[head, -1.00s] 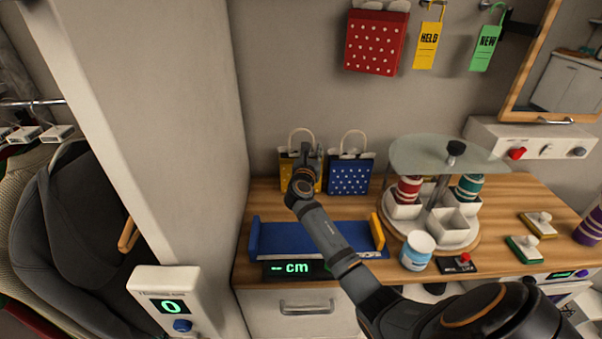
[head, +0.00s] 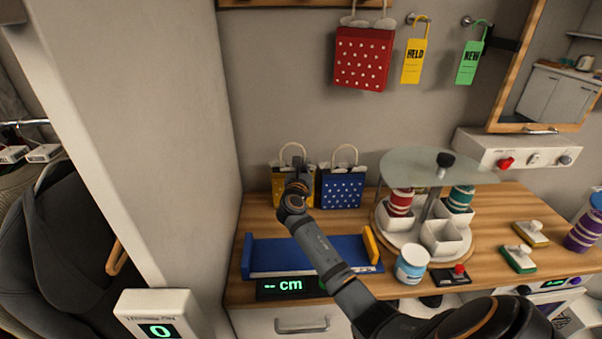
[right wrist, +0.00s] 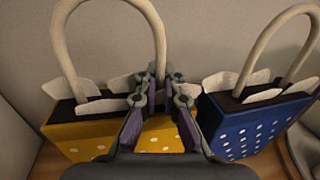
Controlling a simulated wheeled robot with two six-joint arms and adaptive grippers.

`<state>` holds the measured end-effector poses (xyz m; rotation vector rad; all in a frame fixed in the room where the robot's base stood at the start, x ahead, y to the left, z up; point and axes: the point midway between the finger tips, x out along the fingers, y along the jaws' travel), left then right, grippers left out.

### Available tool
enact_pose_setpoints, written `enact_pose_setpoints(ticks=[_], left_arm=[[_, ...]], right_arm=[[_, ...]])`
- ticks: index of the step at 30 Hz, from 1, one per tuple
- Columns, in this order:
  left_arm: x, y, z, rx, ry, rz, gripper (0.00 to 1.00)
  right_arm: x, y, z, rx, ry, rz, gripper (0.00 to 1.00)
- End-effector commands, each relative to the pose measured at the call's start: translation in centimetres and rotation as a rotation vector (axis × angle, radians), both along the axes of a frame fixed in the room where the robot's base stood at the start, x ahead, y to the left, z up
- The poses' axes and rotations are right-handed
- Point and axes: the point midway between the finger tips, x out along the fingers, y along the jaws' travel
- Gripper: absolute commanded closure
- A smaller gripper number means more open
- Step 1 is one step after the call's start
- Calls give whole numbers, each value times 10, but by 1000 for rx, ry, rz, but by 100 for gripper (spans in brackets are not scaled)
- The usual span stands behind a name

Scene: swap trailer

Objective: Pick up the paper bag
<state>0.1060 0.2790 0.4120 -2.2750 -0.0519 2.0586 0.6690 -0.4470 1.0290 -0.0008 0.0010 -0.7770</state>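A yellow paper bag (head: 280,184) with white dots and a pale loop handle stands upright at the back left of the counter, partly hidden behind my right gripper (head: 297,182). In the right wrist view the fingers of my right gripper (right wrist: 161,84) are drawn close together on the right leg of the handle of the yellow bag (right wrist: 92,130). A blue dotted paper bag (head: 342,188) stands just to its right; it also shows in the right wrist view (right wrist: 250,125). A red dotted paper bag (head: 362,60) hangs on the wall. My left gripper is out of view.
A blue tray (head: 310,252) with a yellow end lies in front of the bags, under my right arm. A round carousel (head: 440,165) with a glass top stands to the right. A wall (head: 185,150) bounds the counter (head: 400,290) on the left.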

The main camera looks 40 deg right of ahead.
Motion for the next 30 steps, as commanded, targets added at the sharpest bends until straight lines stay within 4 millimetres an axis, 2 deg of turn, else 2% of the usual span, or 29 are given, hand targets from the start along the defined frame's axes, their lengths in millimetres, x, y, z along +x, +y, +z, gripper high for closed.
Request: enact_pose_setpoints(ticks=[5,7,15,21,25,30], left_arm=[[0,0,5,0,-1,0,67],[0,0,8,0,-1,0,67],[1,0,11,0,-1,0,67],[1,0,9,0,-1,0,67],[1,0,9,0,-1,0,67],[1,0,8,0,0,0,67]], right_arm=[[0,0,29,0,-6,0,100],[0,0,50,0,-10,1,100],[0,0,156,1,-12,1,100],[0,0,222,1,-8,1,100],[0,0,251,1,-6,1,100],[0,0,272,0,-3,0,100]])
